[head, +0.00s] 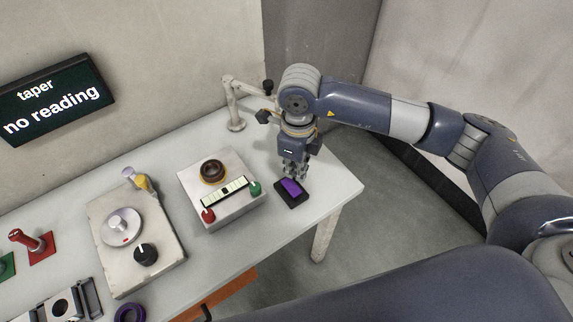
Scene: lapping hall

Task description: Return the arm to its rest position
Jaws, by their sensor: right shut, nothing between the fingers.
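My right arm comes in from the right side of the head view and reaches over the right end of the table. My right gripper (295,170) points down and is shut, with nothing in it. Its fingertips are just above or at the far edge of a purple button on a black base (291,191); I cannot tell whether they touch it. My left gripper is not in view.
A light grey table (335,181) carries a box with a brown knob (213,170), a plate with a dial (122,226), and a red-handled piece (33,241). A white post (235,122) stands behind my gripper. A wall display (50,100) reads "taper no reading".

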